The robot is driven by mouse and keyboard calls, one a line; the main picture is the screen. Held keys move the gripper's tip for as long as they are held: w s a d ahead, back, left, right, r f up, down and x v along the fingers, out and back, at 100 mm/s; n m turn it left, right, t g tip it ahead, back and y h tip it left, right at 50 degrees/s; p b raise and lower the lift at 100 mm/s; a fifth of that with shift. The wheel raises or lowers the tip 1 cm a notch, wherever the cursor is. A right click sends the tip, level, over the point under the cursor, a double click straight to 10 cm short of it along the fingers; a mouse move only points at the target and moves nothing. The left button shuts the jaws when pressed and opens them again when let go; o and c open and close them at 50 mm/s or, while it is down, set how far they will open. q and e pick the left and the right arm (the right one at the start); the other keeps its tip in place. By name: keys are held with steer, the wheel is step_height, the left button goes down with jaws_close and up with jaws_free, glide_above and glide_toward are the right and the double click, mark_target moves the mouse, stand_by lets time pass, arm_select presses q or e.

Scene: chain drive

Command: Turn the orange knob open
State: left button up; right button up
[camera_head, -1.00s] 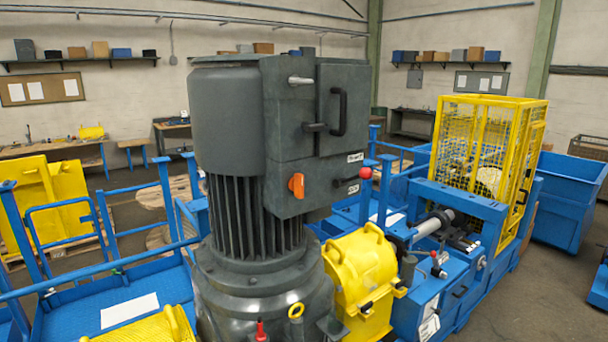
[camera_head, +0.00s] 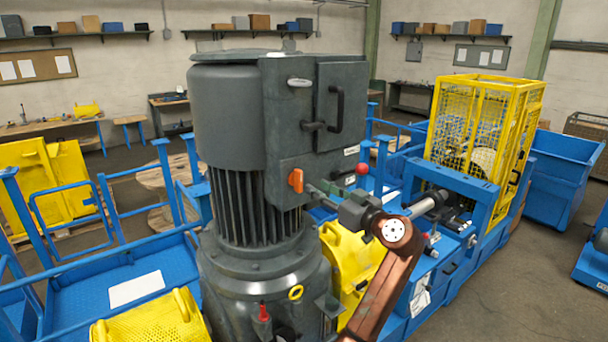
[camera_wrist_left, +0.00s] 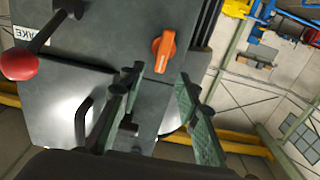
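The orange knob (camera_head: 296,180) sits on the lower front of the dark grey control box (camera_head: 290,125) beside the big motor. It also shows in the left wrist view (camera_wrist_left: 163,50), its grip slanting slightly in that picture. My left gripper (camera_head: 316,191) is just right of the knob in the head view, its fingers pointing towards the box. In the left wrist view its two green-padded fingers (camera_wrist_left: 160,73) are spread apart and empty. The knob appears just beyond the fingertips, roughly between them; contact cannot be made out. My right gripper is not in view.
A red ball lever (camera_head: 362,168) stands close to my left gripper; its ball is large in the wrist view (camera_wrist_left: 20,63). A black door handle (camera_head: 337,108) juts from the box above. A yellow cover (camera_head: 345,252) lies below. Blue railings (camera_head: 165,180) are at left.

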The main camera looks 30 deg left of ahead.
mark_target(301, 177)
arm_select(q)
steer(key=p+x, duration=0.1)
steer(key=x, duration=0.2)
steer(key=p+x, duration=0.1)
steer(key=x, duration=0.2)
steer(key=shift+a+r, duration=0.25)
steer(key=shift+a, duration=0.2)
steer(key=shift+w+a+p, duration=0.2)
steer(key=shift+a+p, duration=0.1)
steer(key=shift+a, duration=0.15)
steer(key=shift+f, duration=0.1)
steer(key=shift+c, duration=0.5)
jaws_close()
